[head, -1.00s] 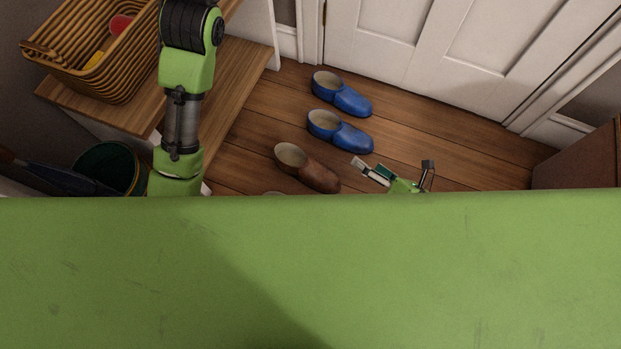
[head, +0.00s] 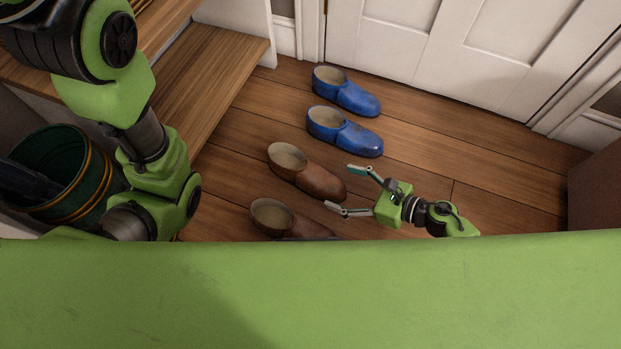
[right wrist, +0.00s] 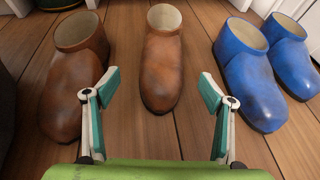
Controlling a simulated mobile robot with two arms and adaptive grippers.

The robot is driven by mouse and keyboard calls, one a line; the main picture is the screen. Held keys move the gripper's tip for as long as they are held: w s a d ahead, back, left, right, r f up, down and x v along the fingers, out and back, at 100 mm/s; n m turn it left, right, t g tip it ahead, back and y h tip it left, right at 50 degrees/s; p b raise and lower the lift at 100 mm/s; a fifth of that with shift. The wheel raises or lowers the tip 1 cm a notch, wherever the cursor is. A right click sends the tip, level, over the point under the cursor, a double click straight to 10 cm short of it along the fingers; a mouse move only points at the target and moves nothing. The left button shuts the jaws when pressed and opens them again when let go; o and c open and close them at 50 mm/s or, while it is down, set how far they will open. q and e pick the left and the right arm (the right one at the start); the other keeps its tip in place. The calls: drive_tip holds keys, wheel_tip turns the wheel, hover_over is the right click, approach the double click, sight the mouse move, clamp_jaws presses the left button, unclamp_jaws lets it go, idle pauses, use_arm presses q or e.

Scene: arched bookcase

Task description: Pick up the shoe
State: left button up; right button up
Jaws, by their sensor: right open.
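Two brown shoes stand on the wooden floor. One brown shoe (head: 306,173) is just left of my right gripper (head: 347,189); the other brown shoe (head: 285,219) is nearer, partly hidden by my green body. In the right wrist view the first brown shoe (right wrist: 162,62) is straight ahead, toe toward my open, empty right gripper (right wrist: 157,82); the second brown shoe (right wrist: 75,75) is to the left, partly behind the left finger. Two blue shoes (head: 343,131) (head: 346,92) stand farther back; they also show at the right in the right wrist view (right wrist: 248,75). My left gripper is not in view.
A wooden shelf (head: 215,75) and a dark green bucket (head: 95,165) are at the left. White doors (head: 450,45) close off the back. A brown box-like piece (head: 597,190) stands at the right edge. Floor right of my right gripper is clear.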

sight(315, 177)
drive_tip(key=b+x, duration=0.1)
drive_tip(key=x, duration=0.3)
drive_tip(key=shift+w+a+f, duration=0.15)
drive_tip(key=shift+a+f, duration=0.05)
drive_tip(key=b+x, duration=0.3)
drive_tip(key=x, duration=0.2)
drive_tip(key=shift+w+f, duration=0.1)
drive_tip(key=shift+w, duration=0.1)
drive_tip(key=c, duration=1.4)
